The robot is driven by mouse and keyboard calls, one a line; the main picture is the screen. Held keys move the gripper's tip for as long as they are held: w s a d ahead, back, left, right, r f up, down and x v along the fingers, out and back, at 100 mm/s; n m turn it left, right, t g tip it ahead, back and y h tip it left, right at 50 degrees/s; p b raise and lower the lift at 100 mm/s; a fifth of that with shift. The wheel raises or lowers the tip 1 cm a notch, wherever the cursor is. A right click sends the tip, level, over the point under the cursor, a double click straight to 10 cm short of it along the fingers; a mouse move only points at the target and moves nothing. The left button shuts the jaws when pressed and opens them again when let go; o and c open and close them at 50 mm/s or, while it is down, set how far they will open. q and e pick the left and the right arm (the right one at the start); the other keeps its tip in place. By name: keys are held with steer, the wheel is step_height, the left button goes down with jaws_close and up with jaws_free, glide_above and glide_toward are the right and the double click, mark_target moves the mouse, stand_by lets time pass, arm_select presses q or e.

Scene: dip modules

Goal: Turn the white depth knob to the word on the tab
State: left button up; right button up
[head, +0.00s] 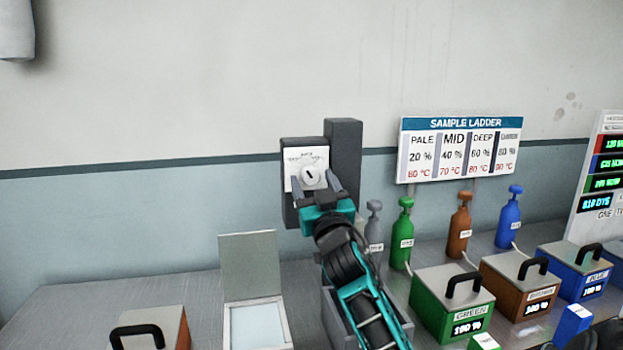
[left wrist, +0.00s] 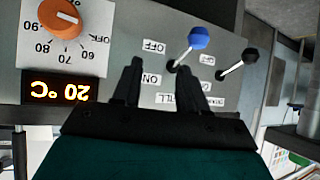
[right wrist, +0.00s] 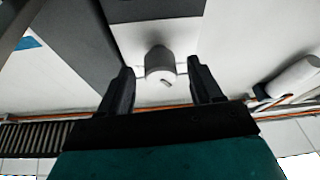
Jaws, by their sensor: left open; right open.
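The white depth knob (head: 313,177) sits on a white dial plate (head: 294,159) on a dark grey wall unit. A dark mark shows on its face, and the small words around it are too small to read. My right gripper (head: 323,184) is open in front of the knob. In the right wrist view the knob (right wrist: 160,64) stands between and just beyond the open fingers (right wrist: 158,82), with no contact that I can make out. My left gripper (left wrist: 157,82) is open and empty, facing a panel with a blue-tipped lever (left wrist: 198,38) and a black-tipped lever (left wrist: 249,56). I cannot pick out the tab.
An orange knob (left wrist: 61,18) and a 20 °C display (left wrist: 60,90) are beside my left gripper. Bottles and coloured boxes, such as the green box (head: 452,304), crowd the bench to the right. An open-lidded box (head: 250,262) stands left.

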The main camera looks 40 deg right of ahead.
steer(key=shift+w+d+r, duration=0.15)
steer(key=shift+w+d, duration=0.05)
steer(key=shift+w, duration=0.3)
steer(key=c, duration=1.1)
steer(key=shift+o, duration=0.2)
steer(key=shift+n+t+y, duration=0.3)
steer(key=shift+n+y, duration=0.4)
steer(key=shift+n, duration=0.7)
steer(key=o, duration=0.8)
steer(key=shift+o, duration=1.3)
steer(key=shift+s, duration=0.1)
